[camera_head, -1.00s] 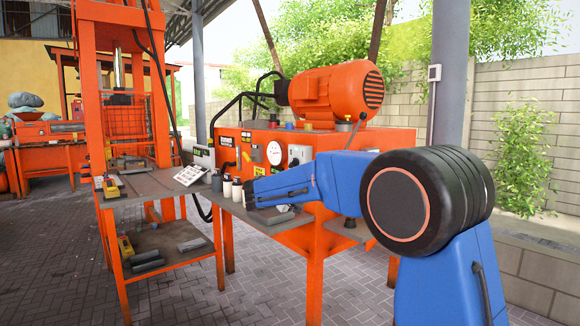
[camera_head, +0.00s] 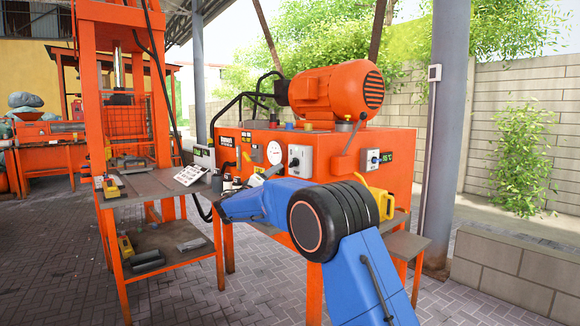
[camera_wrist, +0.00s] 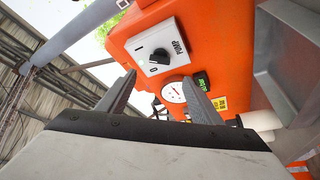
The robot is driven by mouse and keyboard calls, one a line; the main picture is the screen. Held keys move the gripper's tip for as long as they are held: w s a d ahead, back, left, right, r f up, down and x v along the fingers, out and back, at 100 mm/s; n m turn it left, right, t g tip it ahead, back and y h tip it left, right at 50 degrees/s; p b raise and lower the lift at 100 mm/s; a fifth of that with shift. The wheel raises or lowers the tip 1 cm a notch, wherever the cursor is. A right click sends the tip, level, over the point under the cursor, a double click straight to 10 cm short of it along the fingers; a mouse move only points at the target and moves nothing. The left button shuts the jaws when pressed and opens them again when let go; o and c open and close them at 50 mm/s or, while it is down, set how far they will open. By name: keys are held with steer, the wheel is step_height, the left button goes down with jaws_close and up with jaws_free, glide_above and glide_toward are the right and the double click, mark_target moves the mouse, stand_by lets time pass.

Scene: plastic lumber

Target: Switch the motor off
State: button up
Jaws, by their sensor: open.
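The orange motor (camera_head: 337,90) sits on top of the orange machine cabinet (camera_head: 345,145). On the cabinet's front is a pale switch box (camera_head: 300,161) with a dark knob. The wrist view shows this box (camera_wrist: 176,35) closer, labelled PUMP, with 1 and 0 marks and a black rotary knob (camera_wrist: 160,57). I cannot tell for sure which mark the knob points at. My gripper (camera_wrist: 158,77) is open and empty, its two grey fingers apart and pointing toward the box and the round white gauge (camera_wrist: 174,92). In the head view the gripper is small and partly hidden behind my blue arm.
An orange press frame (camera_head: 93,110) stands left.

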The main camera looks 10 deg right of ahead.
mark_target(291, 164)
steer(key=x, duration=1.3)
steer(key=shift+d, duration=0.1)
steer(key=c, duration=1.1)
